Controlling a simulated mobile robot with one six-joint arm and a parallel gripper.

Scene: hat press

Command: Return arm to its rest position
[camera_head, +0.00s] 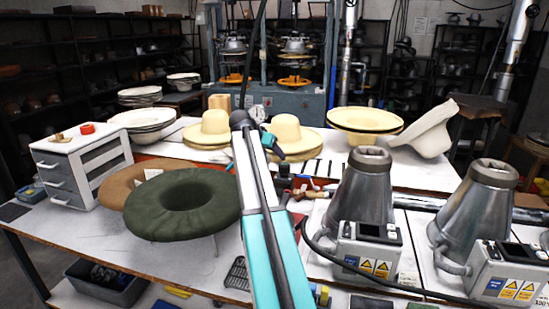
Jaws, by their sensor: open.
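My arm (262,220), white and teal with a black cable along it, rises from the bottom middle over the table. It ends in a dark joint (241,119) in front of the pale hats. I cannot make out the gripper's fingers at this end. A small teal part (273,146) shows just right of the joint, and I cannot tell what it belongs to. No hat is visibly held by the arm.
Two metal press cones (362,200) (478,205) stand close on the right. Straw hats (214,128) (291,135) sit behind on the rear table.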

